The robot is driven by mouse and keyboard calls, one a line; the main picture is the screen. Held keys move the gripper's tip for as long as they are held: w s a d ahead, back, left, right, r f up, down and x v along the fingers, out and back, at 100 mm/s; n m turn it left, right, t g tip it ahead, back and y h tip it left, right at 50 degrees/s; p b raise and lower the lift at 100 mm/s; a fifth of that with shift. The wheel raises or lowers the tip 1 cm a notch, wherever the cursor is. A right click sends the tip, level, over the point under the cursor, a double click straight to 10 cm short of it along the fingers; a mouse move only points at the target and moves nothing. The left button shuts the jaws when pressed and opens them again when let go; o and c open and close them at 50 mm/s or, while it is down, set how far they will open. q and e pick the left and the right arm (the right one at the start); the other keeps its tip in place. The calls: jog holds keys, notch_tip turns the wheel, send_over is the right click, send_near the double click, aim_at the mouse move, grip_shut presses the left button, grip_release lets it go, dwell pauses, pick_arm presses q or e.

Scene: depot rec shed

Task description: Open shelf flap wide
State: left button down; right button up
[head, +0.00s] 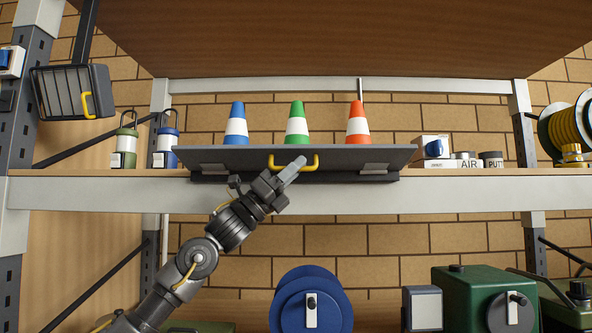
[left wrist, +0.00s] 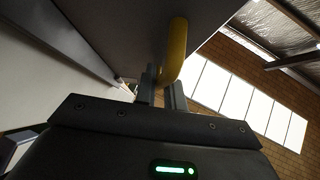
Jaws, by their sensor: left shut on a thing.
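The shelf flap (head: 240,158) is a dark grey panel at the shelf's front edge, with grey hinge plates low on its left and right. Its upper edge looks wider than its lower edge, so it leans out towards me, partly open. A yellow handle (head: 316,162) is on its face. My left gripper (head: 293,168) reaches up from below and is shut on this handle. In the left wrist view the yellow handle (left wrist: 176,48) runs down between my left fingers (left wrist: 160,88), with the dark flap (left wrist: 110,30) above. My right gripper is not in view.
Blue (head: 236,124), green (head: 297,124) and orange (head: 358,124) cones stand behind the flap. Lanterns (head: 166,140) stand left; a mug box (head: 432,147) and tins stand right. A caged box (head: 72,92) hangs upper left. A blue reel (head: 310,285) and green cases (head: 465,295) are below.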

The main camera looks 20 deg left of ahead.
pick_arm(q)
jog(key=c, duration=1.8)
grip_release()
jog(key=shift+o, duration=0.2)
jog(key=shift+s+a+f+b, duration=0.1)
jog(key=shift+a+f+b, duration=0.15)
jog(key=shift+f+b, duration=0.15)
jog(key=b+v, duration=0.4)
jog(key=v, duration=0.5)
jog(key=shift+a+f, duration=0.3)
